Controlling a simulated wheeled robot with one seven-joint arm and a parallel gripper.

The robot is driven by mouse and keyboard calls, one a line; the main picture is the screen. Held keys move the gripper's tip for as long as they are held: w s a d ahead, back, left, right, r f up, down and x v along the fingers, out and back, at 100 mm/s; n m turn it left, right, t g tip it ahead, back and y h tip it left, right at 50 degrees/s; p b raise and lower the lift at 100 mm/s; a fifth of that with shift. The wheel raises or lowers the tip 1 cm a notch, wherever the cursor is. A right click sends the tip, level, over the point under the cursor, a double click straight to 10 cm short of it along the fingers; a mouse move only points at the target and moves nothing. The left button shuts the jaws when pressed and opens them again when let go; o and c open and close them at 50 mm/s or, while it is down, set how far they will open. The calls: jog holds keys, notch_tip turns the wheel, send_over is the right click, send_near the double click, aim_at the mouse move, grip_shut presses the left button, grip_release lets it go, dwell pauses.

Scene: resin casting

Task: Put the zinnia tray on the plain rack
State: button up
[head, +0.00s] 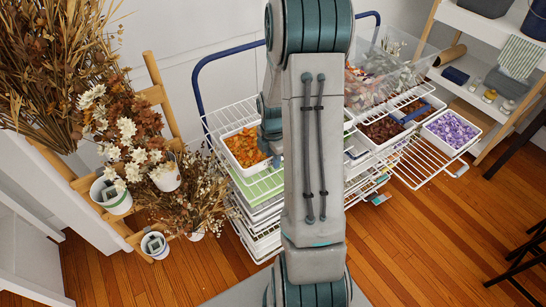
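A white tray of orange petals (232,155) sits at the left of the wire-rack trolley, just left of my arm. A white tray of dark red petals (415,113) and a white tray of purple petals (427,134) are to the right of my arm. No readable label shows which one is zinnia. White wire racks show at the left (215,121) and extend out at the right (411,176); I cannot tell which is the plain one. Part of my wrist shows beside the orange tray's right edge; my gripper's fingers are mostly hidden and their grasp is unclear.
A clear bin (385,75) of dried material stands on the trolley, which has a blue handle (222,55). Dried flowers (125,125) on a wooden stand are at left. A white shelf (470,22) is at upper right. Wooden floor (400,250) is open at lower right.

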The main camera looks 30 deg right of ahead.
notch_tip(320, 180, up, 11)
jog(key=s+a+r+m+t, duration=0.1)
jog(key=s+a+r+m, duration=0.4)
jog(key=s+a+m, duration=0.3)
jog(key=s+a+r+m+t, duration=0.2)
jog(key=s+a+r+m, duration=0.3)
jog(key=s+a+m, duration=0.3)
jog(key=shift+r+m+b, duration=0.35)
jog(key=shift+m, duration=0.85)
